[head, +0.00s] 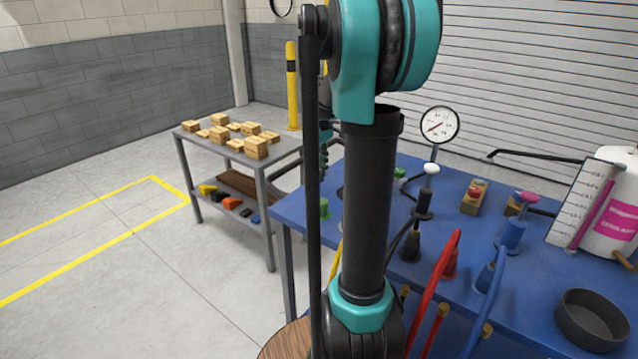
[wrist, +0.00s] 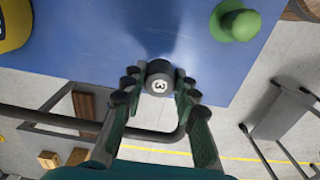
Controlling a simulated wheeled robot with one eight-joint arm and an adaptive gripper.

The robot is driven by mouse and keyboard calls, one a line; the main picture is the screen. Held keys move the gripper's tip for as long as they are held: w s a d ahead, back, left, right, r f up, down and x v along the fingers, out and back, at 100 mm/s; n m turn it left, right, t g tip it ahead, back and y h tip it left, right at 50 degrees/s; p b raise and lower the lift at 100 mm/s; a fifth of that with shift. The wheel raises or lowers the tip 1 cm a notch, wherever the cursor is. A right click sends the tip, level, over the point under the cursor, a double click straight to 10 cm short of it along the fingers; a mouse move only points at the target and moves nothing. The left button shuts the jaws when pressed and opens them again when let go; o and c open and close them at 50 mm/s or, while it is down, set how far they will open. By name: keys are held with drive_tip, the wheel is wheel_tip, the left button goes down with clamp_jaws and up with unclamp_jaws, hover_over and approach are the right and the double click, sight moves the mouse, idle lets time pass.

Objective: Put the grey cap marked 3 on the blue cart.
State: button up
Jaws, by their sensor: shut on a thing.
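The grey cap marked 3 (wrist: 158,86) is dark grey with a white disc bearing the number. It sits between the two dark green fingers of my gripper (wrist: 159,78), which are shut on it. In the wrist view it appears in front of the blue cart's top (wrist: 95,75), near the edge; I cannot tell whether it touches. The blue cart also shows in the head view (head: 385,185). There my gripper is mostly hidden behind my arm, and the cap cannot be seen.
A green cap-like piece (wrist: 238,22) stands on the cart and shows in the head view (head: 323,208). Hoses, a pressure gauge (head: 440,124), a dark round tray (head: 590,318) and a coolant tank (head: 615,210) crowd the right. A grey table (head: 270,167) holds several wooden blocks.

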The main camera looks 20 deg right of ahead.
sight(319, 193)
drive_tip(key=shift+f, duration=2.25)
drive_tip(key=o, duration=0.7)
drive_tip(key=shift+f, duration=0.1)
drive_tip(key=shift+o, duration=0.2)
wheel_tip(319, 193, up, 12)
drive_tip(key=shift+r, duration=0.15)
